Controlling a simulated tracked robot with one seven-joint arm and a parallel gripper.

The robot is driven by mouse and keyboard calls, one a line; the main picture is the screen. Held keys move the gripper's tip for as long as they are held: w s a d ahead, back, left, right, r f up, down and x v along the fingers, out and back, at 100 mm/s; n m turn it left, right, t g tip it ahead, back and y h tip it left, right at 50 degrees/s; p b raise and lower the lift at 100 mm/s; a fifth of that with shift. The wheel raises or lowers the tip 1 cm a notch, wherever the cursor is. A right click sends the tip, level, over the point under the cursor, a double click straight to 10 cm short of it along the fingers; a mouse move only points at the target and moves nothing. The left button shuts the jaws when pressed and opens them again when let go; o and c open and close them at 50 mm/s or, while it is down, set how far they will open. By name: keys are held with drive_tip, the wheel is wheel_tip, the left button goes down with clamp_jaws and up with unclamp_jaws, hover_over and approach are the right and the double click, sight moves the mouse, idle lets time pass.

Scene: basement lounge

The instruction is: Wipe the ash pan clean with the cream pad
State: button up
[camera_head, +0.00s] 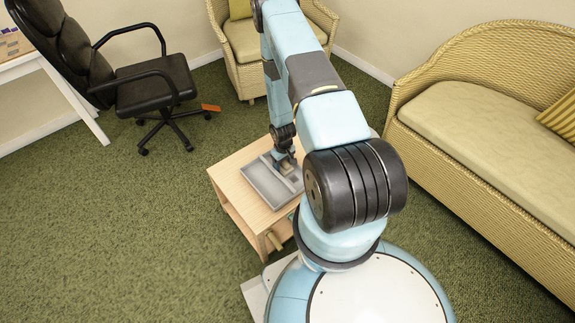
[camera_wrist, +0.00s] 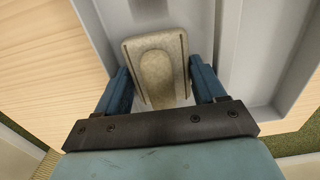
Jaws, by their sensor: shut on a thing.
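The ash pan (camera_head: 262,184) is a shallow grey tray with raised walls, lying on a small wooden table. Its pale grey surface and walls also show in the wrist view (camera_wrist: 228,45). My gripper (camera_head: 287,166) is down at the pan's right part in the head view. In the wrist view my gripper (camera_wrist: 161,82) is shut on the cream pad (camera_wrist: 156,66), a rounded block with a raised grip, with a blue finger on each side. The pad is over the pan; I cannot tell whether it touches the floor. A darker grey smudge (camera_wrist: 150,10) shows beyond the pad.
The wooden table (camera_head: 228,171) has bare top around the pan. A wicker sofa (camera_head: 480,140) stands to the right, a wicker armchair (camera_head: 247,45) behind, and a black office chair (camera_head: 150,85) at the left. Green carpet (camera_head: 110,220) is open at the front left.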

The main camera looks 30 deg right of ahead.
drive_tip(key=shift+w+a, duration=0.2)
drive_tip(key=shift+w, duration=0.75)
drive_tip(key=shift+w+a, duration=0.2)
drive_tip(key=shift+w, duration=0.75)
wheel_tip(320, 180, up, 9)
drive_tip(key=shift+r, duration=0.15)
